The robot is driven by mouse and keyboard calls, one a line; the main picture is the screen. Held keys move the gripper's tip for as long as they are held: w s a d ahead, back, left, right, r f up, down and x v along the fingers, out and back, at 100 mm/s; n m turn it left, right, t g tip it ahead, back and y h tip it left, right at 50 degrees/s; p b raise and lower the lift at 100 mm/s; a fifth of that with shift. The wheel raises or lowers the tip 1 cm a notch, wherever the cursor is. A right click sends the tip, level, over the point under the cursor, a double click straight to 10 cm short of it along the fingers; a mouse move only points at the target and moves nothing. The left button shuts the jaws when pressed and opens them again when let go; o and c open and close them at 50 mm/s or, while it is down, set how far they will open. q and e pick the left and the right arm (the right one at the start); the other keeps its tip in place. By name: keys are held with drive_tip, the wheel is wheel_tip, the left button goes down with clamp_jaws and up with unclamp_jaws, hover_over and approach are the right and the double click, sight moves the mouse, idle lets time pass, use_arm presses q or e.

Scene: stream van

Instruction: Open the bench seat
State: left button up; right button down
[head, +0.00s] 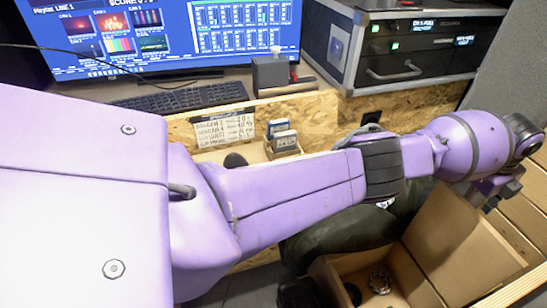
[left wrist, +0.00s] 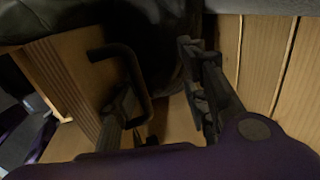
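My left arm crosses the head view from the left, and its gripper (head: 497,190) is at the right, partly hidden, above a light wooden panel (head: 465,240). In the left wrist view the two dark fingers of the gripper (left wrist: 165,95) stand apart. A bent black bar, like a handle (left wrist: 135,68), sits by the left finger, beside a wooden panel (left wrist: 75,85). I cannot tell whether the finger touches it. The wooden panel in the head view stands tilted beside an open wooden compartment (head: 335,268) with small objects inside. Which part is the seat lid is unclear. My right gripper is not in view.
A dark green soft thing (head: 335,243) lies under my forearm, beside the compartment. Behind are a monitor (head: 165,38), a keyboard (head: 180,97) and a black equipment case (head: 395,58) on a wooden desk. Wooden slats (head: 525,207) run along the right edge.

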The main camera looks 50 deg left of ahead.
use_arm(q)
drive_tip(key=shift+s+d+f, duration=0.15)
drive_tip(key=shift+s+f, duration=0.15)
drive_tip(key=shift+f, duration=0.4)
drive_tip(key=shift+c, duration=0.3)
drive_tip(key=v, duration=1.3)
drive_tip(key=shift+w+r, duration=0.25)
drive_tip(key=shift+r, duration=0.05)
